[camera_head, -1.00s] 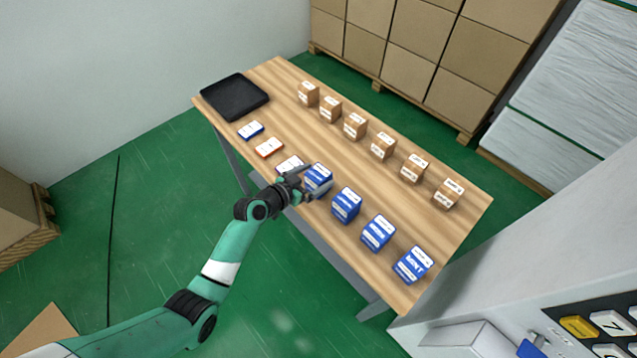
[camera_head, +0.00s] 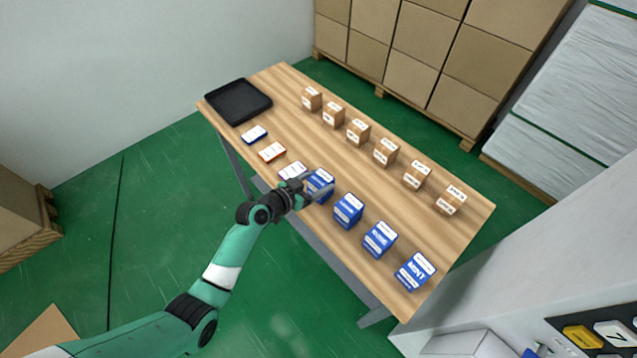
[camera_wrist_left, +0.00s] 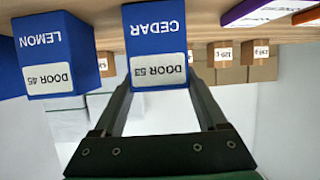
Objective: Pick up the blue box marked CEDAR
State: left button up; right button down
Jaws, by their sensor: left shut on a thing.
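The blue CEDAR box (camera_wrist_left: 155,45) shows upside down in the left wrist view, with a white label reading DOOR 53. It sits between the two fingers of my left gripper (camera_wrist_left: 160,88), which is shut on it. In the head view the same blue box (camera_head: 319,180) stands at the near edge of the table, at the left end of the row of blue boxes. My left gripper (camera_head: 316,189) reaches it from the near side and hides part of it. No lift off the table is visible. My right gripper is not in view.
Blue boxes stand to its right, the nearest being LEMON (camera_wrist_left: 55,55). Flat cards, including a white one (camera_head: 293,171), lie to its left. A black tray (camera_head: 238,119) is at the table's far left. Brown boxes (camera_head: 386,151) line the far side. The table's middle is clear.

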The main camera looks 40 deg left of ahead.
pick_arm(q)
jog(key=shift+r, duration=0.55)
jog(key=r+p, duration=0.2)
jog(key=r, duration=0.1)
jog(key=shift+s+d, duration=0.15)
jog(key=shift+d, duration=0.05)
jog(key=s+d+r+p, duration=0.6)
jog(key=s+d+r, duration=0.2)
jog(key=s+d, duration=0.1)
jog(key=shift+s+d+r, duration=0.25)
jog(key=shift+s+r, duration=0.05)
jog(key=shift+r, duration=0.1)
